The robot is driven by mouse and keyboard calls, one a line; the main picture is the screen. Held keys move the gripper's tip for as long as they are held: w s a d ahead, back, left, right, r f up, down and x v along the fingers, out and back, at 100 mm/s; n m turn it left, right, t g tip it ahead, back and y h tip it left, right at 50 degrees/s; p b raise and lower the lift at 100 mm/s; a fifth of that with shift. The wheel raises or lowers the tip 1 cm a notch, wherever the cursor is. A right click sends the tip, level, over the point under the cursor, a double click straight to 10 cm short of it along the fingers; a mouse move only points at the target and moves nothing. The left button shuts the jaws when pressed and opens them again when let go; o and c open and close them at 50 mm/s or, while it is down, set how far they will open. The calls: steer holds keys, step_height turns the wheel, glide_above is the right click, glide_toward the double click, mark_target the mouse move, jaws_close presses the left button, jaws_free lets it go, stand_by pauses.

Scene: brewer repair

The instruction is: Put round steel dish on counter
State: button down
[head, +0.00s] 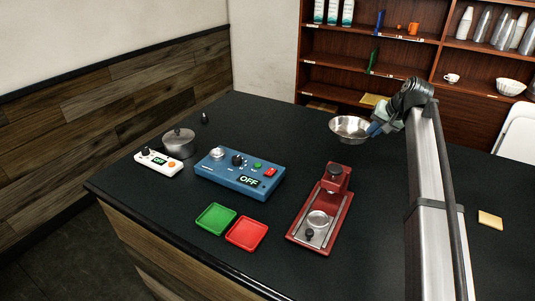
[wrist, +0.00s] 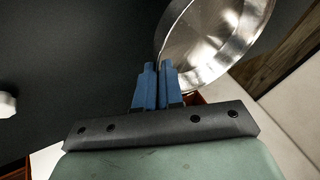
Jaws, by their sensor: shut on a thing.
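The round steel dish (head: 350,128) is a shiny, shallow metal bowl. In the head view it is at the upper middle right, seemingly held above the back part of the dark counter (head: 290,118). My gripper (head: 374,130) is shut on its right rim. In the wrist view the dish (wrist: 215,40) fills the upper right, and the blue fingers of my gripper (wrist: 158,72) are close together at its rim. The dish looks roughly level in the head view. Its exact height above the counter is hard to tell.
A red press-like machine (head: 322,215) stands in front of the dish. A blue control box (head: 240,173), a grey pot (head: 179,143), a white switch box (head: 158,162), and green (head: 215,218) and red (head: 246,233) trays lie to the left. The back middle counter is clear. Shelves (head: 400,60) stand behind.

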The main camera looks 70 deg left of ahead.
mark_target(359, 131)
steer(key=s+a, duration=0.2)
steer(key=shift+a, duration=0.4)
steer(key=shift+f, duration=5)
steer(key=shift+f, duration=0.15)
steer(key=c, duration=1.3)
jaws_free()
steer(key=v, duration=1.2)
steer(key=shift+d, duration=0.15)
